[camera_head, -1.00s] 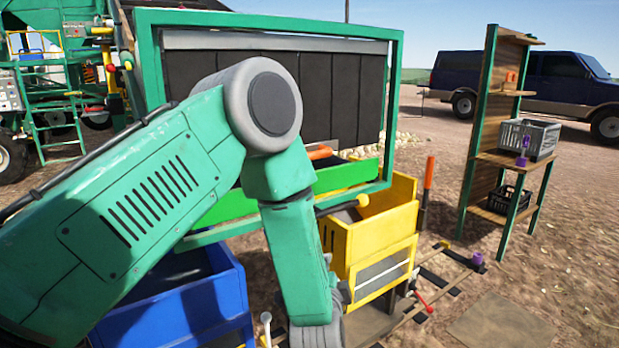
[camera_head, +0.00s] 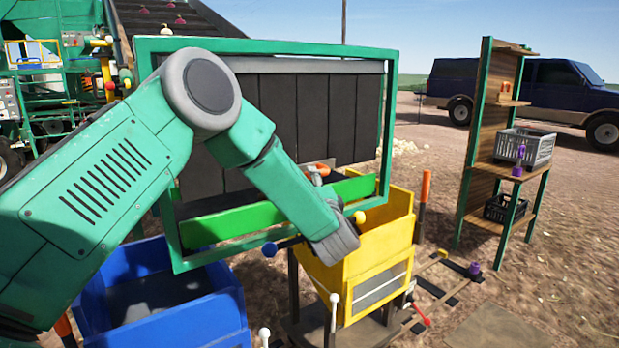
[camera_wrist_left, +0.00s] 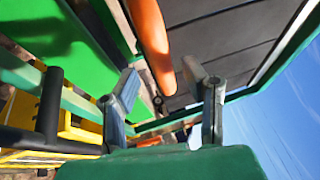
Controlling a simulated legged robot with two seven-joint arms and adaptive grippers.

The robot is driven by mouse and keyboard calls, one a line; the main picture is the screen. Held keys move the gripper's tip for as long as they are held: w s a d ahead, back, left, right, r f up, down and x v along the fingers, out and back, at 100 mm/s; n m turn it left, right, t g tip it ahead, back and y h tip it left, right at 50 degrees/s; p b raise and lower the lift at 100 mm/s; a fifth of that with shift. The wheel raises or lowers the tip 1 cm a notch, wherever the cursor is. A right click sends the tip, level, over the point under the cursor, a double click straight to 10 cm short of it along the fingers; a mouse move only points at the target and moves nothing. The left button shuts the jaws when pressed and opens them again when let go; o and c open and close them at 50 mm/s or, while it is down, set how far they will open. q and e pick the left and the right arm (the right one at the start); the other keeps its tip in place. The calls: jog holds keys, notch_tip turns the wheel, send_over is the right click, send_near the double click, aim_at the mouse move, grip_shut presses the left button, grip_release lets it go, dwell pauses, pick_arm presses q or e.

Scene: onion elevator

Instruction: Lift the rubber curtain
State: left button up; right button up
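The rubber curtain (camera_head: 310,118) hangs as dark vertical strips inside a green frame (camera_head: 389,120). It hangs down, and my left arm covers its left part. An orange handle (camera_head: 321,165) sits by the curtain's lower edge. My left gripper (camera_head: 317,176) is close to this handle, below the curtain. In the left wrist view the gripper (camera_wrist_left: 158,78) has its two fingers spread, and the orange handle (camera_wrist_left: 149,38) reaches toward the gap between them. Whether they touch is unclear. The curtain (camera_wrist_left: 235,38) also shows there, behind the handle. My right gripper is not in view.
A green board (camera_head: 233,224) crosses the frame's bottom. A blue bin (camera_head: 190,322) and a yellow bin (camera_head: 377,248) stand below it, the yellow one close to my wrist. A shelf (camera_head: 482,150) with crates stands right.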

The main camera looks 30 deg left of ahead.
pick_arm(q)
jog(key=shift+x, duration=1.6)
